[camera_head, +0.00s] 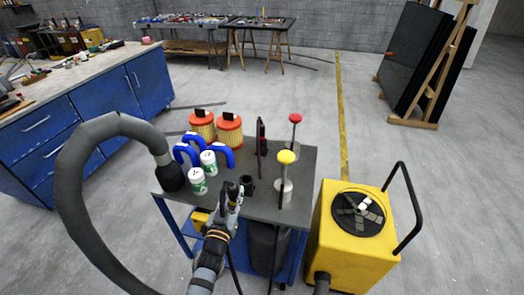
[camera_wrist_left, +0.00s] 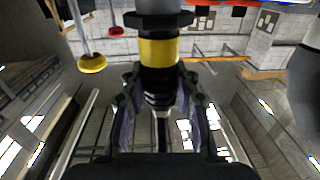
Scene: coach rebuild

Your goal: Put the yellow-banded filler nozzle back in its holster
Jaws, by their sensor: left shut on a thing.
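My left gripper (camera_head: 232,196) reaches up from the bottom to the front of the grey cart top (camera_head: 297,157). In the left wrist view my left gripper (camera_wrist_left: 160,98) is shut on the yellow-banded filler nozzle (camera_wrist_left: 159,52). Its dark body lies between the fingers, with the yellow band just beyond the fingertips and a wide black collar past it. In the head view the nozzle is mostly hidden by the gripper. A small black cup-like piece (camera_head: 248,187), perhaps the holster, stands just right of the gripper; I cannot tell whether they touch. My right gripper is not in view.
Two orange-topped filters (camera_head: 229,131), blue curved hoses (camera_head: 186,153) and white-green canisters (camera_head: 198,182) crowd the cart's left. Yellow-topped (camera_head: 286,157) and red-topped (camera_head: 296,118) rods rise at the right. A thick grey hose (camera_head: 75,190) arches at left; a yellow machine (camera_head: 335,257) stands right.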

